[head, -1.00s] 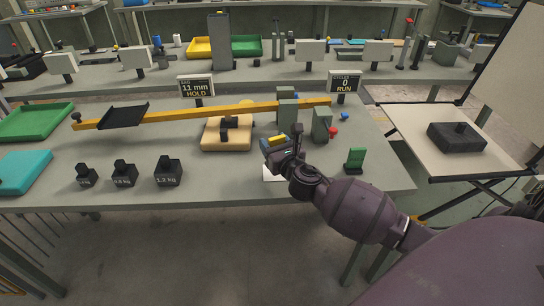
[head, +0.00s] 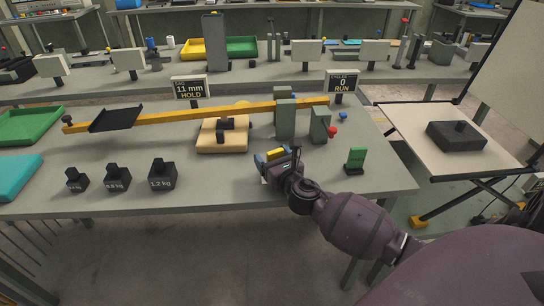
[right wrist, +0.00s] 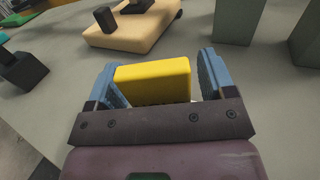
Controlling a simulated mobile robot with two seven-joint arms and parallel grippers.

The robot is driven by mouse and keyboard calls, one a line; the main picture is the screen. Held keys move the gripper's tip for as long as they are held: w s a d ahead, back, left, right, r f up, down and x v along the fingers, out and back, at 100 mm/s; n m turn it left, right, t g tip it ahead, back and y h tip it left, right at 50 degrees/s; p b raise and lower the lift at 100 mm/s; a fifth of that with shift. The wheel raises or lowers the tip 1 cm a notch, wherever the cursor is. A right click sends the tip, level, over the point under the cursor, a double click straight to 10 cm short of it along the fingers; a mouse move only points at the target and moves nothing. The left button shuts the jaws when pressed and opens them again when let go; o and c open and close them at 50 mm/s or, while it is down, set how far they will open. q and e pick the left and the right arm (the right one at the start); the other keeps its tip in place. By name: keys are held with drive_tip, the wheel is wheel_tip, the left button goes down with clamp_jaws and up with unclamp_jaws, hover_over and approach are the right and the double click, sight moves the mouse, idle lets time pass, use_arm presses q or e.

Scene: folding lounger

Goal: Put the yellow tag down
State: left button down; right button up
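The yellow tag (head: 275,154) is a small block near the front right of the grey bench. It also shows in the right wrist view (right wrist: 153,82), between the two blue fingers of my right gripper (right wrist: 160,80). A narrow gap shows between the tag and the right-hand finger, so the gripper looks open around it. In the head view my right gripper (head: 271,158) is low over the bench. A sliver of a white sheet (head: 264,181) shows under it. The tag's underside is hidden, so its contact with the surface cannot be seen. My left gripper is not in view.
Behind the gripper stand a tan block (head: 222,142), a yellow beam (head: 190,116) and grey-green posts (head: 320,124). Several black weights (head: 162,175) stand to the left. Bare bench lies between weights and gripper.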

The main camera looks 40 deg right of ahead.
drive_tip(key=shift+r, duration=0.1)
drive_tip(key=shift+s+r, duration=0.1)
drive_tip(key=s, duration=0.3)
drive_tip(key=s+a, duration=0.1)
drive_tip(key=s, duration=0.3)
drive_tip(key=s+p, duration=0.1)
drive_tip(key=s, duration=0.3)
drive_tip(key=shift+s+a, duration=0.15)
drive_tip(key=shift+a, duration=0.25)
drive_tip(key=shift+s, duration=0.15)
